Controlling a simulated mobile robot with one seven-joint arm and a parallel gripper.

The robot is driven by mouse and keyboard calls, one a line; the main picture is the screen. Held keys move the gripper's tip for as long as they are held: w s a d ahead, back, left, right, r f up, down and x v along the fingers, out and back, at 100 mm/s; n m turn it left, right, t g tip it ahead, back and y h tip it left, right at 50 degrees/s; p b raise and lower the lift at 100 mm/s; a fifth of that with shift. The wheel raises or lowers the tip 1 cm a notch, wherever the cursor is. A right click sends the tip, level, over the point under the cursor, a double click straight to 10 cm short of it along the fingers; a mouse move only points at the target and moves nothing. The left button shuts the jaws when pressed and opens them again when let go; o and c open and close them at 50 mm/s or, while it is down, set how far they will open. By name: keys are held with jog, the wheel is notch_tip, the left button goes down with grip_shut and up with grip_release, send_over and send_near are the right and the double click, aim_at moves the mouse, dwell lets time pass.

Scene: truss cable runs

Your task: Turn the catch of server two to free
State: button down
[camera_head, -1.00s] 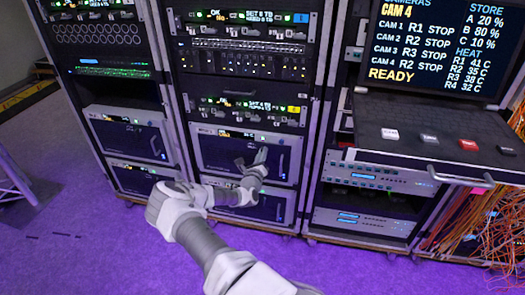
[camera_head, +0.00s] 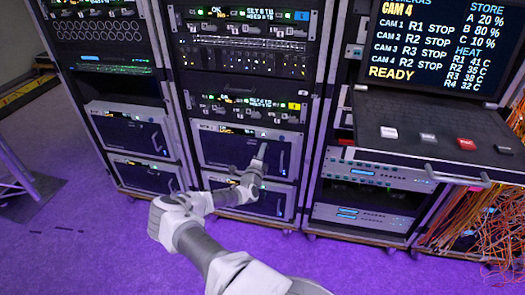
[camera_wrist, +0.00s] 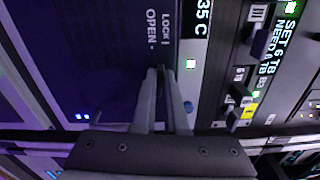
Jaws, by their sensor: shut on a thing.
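The server (camera_head: 222,150) that I reach to is a dark-faced unit with a pale frame, the upper of two in the middle rack. My gripper (camera_head: 262,149) is at the right part of its front. In the wrist view, the two fingers (camera_wrist: 163,72) are close together on the panel beside the printed words LOCK and OPEN (camera_wrist: 158,30). They are shut on the small catch, which is mostly hidden between the fingertips. I cannot read the catch's angle. The server's number is too small to read.
A second server (camera_head: 270,203) sits directly below, partly behind my arm. A dark handle (camera_head: 283,160) is just right of my gripper. A shelf with coloured keys (camera_head: 430,125) juts out at the right, above loose orange cables (camera_head: 480,225).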

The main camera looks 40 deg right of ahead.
jog(key=shift+n, duration=0.7)
jog(key=c, duration=0.9)
grip_release()
jog(key=shift+c, duration=0.2)
jog(key=p+v, duration=0.3)
jog(key=v, duration=1.4)
jog(key=shift+s, duration=0.2)
jog(key=shift+a, duration=0.15)
